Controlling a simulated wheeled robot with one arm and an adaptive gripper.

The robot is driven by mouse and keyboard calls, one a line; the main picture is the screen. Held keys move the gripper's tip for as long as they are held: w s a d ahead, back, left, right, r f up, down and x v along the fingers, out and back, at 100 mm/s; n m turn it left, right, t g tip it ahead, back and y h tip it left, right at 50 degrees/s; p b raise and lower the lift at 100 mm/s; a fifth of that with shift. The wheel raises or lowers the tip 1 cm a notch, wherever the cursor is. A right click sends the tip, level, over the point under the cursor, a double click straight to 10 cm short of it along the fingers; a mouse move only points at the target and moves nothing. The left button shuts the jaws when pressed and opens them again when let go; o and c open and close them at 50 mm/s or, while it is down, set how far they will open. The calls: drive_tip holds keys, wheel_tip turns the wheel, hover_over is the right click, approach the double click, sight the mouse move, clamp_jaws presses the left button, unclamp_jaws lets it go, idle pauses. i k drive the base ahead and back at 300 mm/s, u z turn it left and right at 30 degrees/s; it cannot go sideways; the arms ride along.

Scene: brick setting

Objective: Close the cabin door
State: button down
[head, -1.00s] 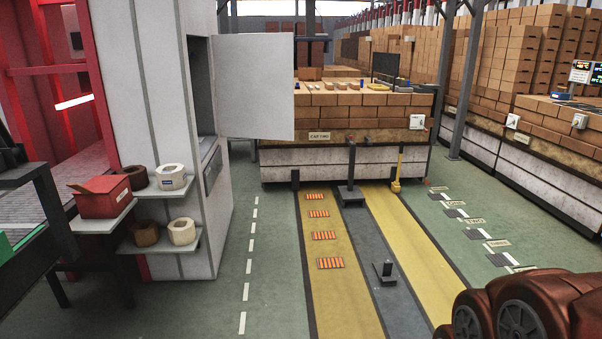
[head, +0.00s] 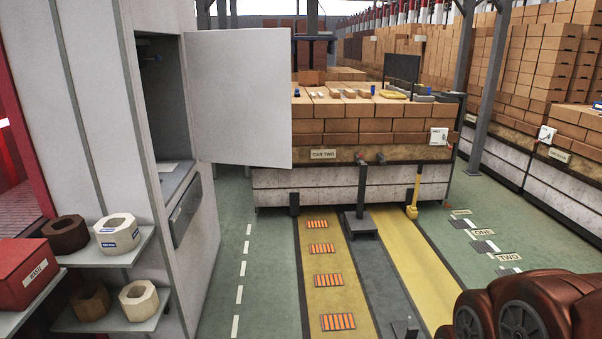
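The cabin door (head: 243,98) is a pale flat panel standing wide open, swung out to the right of the cabin (head: 80,90). Its left edge meets the cabin's opening (head: 165,100), where a dark interior and a small shelf or counter show. The door partly covers the view of the brick car behind it. A reddish-brown jointed part of my arm (head: 520,310) shows at the bottom right corner. My gripper is not in the picture, and nothing of mine touches the door.
A brick-laden car (head: 340,185) labelled CAR TWO stands ahead. A yellow-handled tool (head: 413,205) leans at its front. The green floor (head: 265,270) before the door is clear.

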sight(240, 80)
drive_tip(key=i, duration=3.25)
drive_tip(key=u, duration=1.55)
